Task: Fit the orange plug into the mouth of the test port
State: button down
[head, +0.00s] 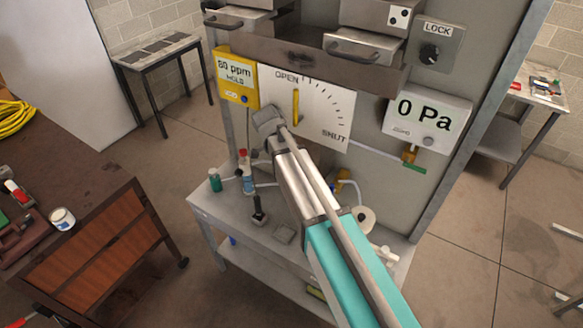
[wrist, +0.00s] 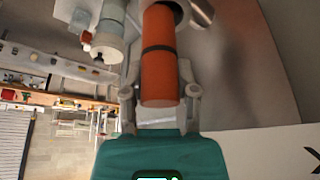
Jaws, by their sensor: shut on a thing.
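In the wrist view the orange plug (wrist: 159,70), a cylinder with a dark band, stands between the two grey fingers of my gripper (wrist: 160,88), which is shut on it. The plug's far end meets a dark round opening with a grey rim (wrist: 181,12) at the top edge, perhaps the test port's mouth. I cannot tell whether the plug's end is inside it or only in front of it.
A grey cylinder with a red-and-white fitting (wrist: 97,42) is close left of the plug. The panel carries a yellow 80 ppm box (head: 237,79), a 0 Pa gauge (head: 425,118) and a LOCK knob (head: 430,53). A bench (head: 213,204) with bottles stands below.

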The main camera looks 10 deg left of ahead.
jog(key=shift+w+a+f, duration=0.1)
jog(key=shift+w+f, duration=0.05)
jog(key=shift+f, duration=0.15)
notch_tip(320, 180, down, 3)
jog(key=b, duration=0.3)
jog(key=shift+r, duration=0.2)
jog(key=shift+s+d+f+b, duration=0.15)
jog(key=shift+s+d+b, duration=0.05)
jog(key=shift+s+b, duration=0.35)
jog(key=c, duration=0.7)
grip_release()
jog(key=shift+s, duration=0.1)
jog(key=o, duration=0.3)
jog(key=shift+s, duration=0.2)
jog(key=shift+w, duration=0.1)
jog(key=shift+w, duration=0.1)
